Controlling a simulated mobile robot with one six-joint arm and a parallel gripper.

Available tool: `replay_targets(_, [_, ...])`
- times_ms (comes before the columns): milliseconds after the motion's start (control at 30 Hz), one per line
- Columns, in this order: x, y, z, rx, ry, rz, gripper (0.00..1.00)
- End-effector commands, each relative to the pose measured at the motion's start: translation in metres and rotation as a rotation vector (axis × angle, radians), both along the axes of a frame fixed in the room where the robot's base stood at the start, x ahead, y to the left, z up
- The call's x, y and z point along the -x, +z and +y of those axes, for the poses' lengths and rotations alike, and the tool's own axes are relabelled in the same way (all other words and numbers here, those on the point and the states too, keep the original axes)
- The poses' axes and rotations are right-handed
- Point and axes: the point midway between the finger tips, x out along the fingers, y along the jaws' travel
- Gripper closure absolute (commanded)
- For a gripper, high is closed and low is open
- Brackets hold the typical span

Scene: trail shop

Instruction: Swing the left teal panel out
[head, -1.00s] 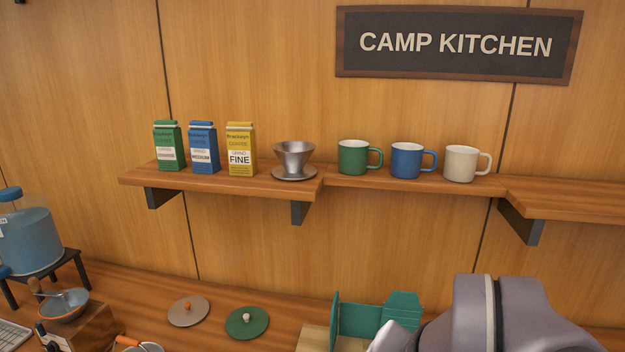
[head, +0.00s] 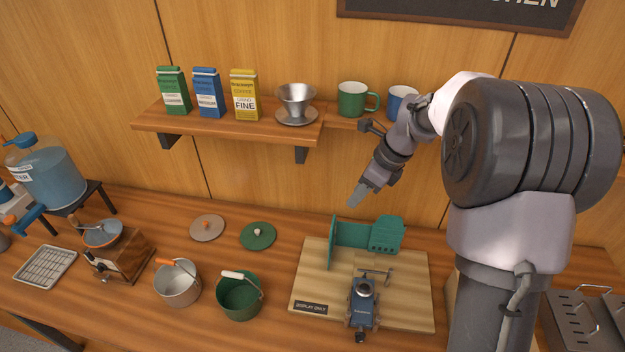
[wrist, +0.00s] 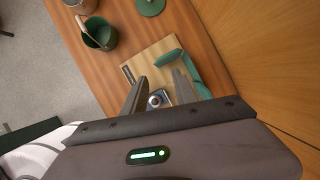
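A teal folding windscreen (head: 362,235) stands on a pale wooden board in the head view. Its left panel (head: 332,243) is seen nearly edge-on and points toward the front. Its slotted right panel (head: 387,234) is at the other end. The windscreen also shows in the wrist view (wrist: 195,76), partly behind a finger. My gripper (head: 356,198) is above and behind the windscreen's left part in the head view, apart from it. In the wrist view my gripper (wrist: 160,92) has its two fingers apart with nothing held between them.
A blue camp stove (head: 361,303) stands on the board (head: 412,290) in front of the windscreen. A green pot (head: 239,297) and a steel pot (head: 177,286) stand to the left. The shelf (head: 225,130) with bags, dripper and mugs hangs above.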

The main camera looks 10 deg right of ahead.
Motion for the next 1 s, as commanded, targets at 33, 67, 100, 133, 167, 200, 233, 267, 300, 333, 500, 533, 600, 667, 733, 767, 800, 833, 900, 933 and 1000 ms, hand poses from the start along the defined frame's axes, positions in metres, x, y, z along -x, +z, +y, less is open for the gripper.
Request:
replay_targets(33, [-0.002,-0.006,0.000,-0.005,-0.011,0.007,0.66])
replay_targets(67, [-0.003,-0.011,0.001,-0.007,-0.015,0.009,0.66])
replay_targets(100, [-0.005,-0.019,0.004,-0.007,-0.015,0.010,0.66])
replay_targets(133, [-0.006,-0.026,0.006,-0.007,-0.014,0.010,0.66])
replay_targets(167, [-0.007,-0.034,0.008,-0.006,-0.013,0.012,0.66])
replay_targets(200, [-0.010,-0.045,0.013,-0.006,-0.012,0.012,0.66])
replay_targets(233, [-0.012,-0.054,0.015,-0.006,-0.012,0.012,0.66])
replay_targets(267, [-0.013,-0.063,0.018,-0.005,-0.012,0.013,0.66])
replay_targets(300, [-0.016,-0.074,0.022,-0.006,-0.012,0.012,0.66])
replay_targets(333, [-0.018,-0.083,0.025,-0.004,-0.010,0.011,0.66])
replay_targets(500, [-0.029,-0.127,0.040,-0.004,-0.010,0.010,0.66])
replay_targets(533, [-0.031,-0.133,0.042,-0.004,-0.010,0.009,0.66])
replay_targets(600, [-0.034,-0.145,0.046,-0.003,-0.010,0.008,0.66])
replay_targets(667, [-0.036,-0.153,0.049,-0.004,-0.010,0.009,0.66])
replay_targets(733, [-0.038,-0.159,0.051,-0.003,-0.010,0.007,0.66])
replay_targets(767, [-0.038,-0.161,0.052,-0.003,-0.010,0.007,0.66])
replay_targets(800, [-0.039,-0.163,0.053,-0.003,-0.010,0.007,0.66])
replay_targets(833, [-0.039,-0.164,0.053,-0.003,-0.010,0.007,0.66])
replay_targets(900, [-0.039,-0.165,0.053,-0.003,-0.010,0.007,0.66])
replay_targets(933, [-0.039,-0.165,0.054,-0.003,-0.010,0.007,0.66])
replay_targets(1000, [-0.039,-0.165,0.053,-0.003,-0.010,0.007,0.66])
